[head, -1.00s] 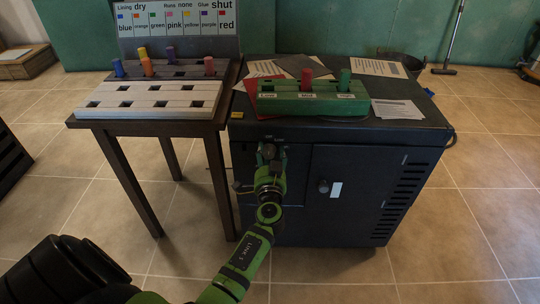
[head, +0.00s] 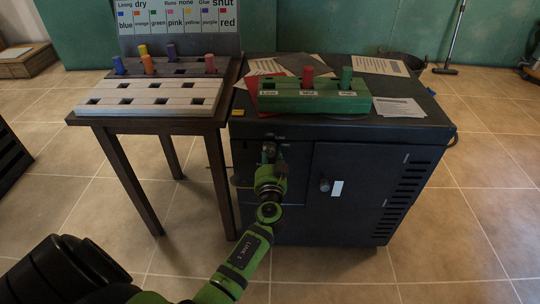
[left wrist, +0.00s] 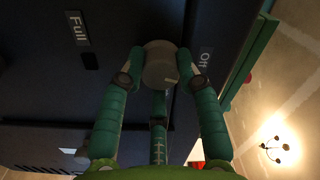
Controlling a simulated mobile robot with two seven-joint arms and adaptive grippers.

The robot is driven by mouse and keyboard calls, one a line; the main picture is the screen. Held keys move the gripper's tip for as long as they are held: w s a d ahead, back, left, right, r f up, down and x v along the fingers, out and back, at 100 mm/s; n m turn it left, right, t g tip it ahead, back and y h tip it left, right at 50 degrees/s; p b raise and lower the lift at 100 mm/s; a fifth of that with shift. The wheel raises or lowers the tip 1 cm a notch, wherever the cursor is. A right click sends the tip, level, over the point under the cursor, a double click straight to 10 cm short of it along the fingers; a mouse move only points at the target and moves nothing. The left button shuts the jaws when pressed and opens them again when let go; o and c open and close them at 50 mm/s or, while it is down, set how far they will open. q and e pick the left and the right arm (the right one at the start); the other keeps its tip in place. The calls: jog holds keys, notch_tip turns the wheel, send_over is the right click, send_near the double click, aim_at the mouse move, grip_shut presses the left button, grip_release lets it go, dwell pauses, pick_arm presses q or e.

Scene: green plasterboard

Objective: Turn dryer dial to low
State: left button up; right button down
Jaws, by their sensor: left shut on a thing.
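The dryer (head: 350,160) is a dark cabinet with the table to its left. Its dial (left wrist: 159,66) is a grey round knob in the left wrist view, with a small pale mark near its lower right edge. The label "Full" (left wrist: 77,28) is left of it and the label "Off" (left wrist: 204,62) right of it. My left gripper (left wrist: 161,74) is shut on the dial, with a green finger on each side. In the head view, my left gripper (head: 269,158) is at the upper left of the dryer front and mostly hides the dial. My right gripper is not in view.
A green block rack (head: 314,103) with red and green pegs and several papers (head: 398,108) lie on the dryer top. A second knob (head: 323,185) is on the door to the right.

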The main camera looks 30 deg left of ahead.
pick_arm(q)
jog(key=m, duration=0.3)
jog(key=shift+w+d+r, duration=0.15)
jog(key=shift+d+r, duration=0.05)
jog(key=shift+r, duration=0.05)
jog(key=shift+m, duration=0.9)
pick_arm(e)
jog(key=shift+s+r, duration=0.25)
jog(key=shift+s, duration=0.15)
pick_arm(q)
jog(key=o, duration=0.9)
jog(key=shift+o, duration=1.2)
jog(key=shift+w+d+f, duration=0.1)
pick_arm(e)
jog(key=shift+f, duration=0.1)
pick_arm(q)
jog(key=shift+f, duration=0.1)
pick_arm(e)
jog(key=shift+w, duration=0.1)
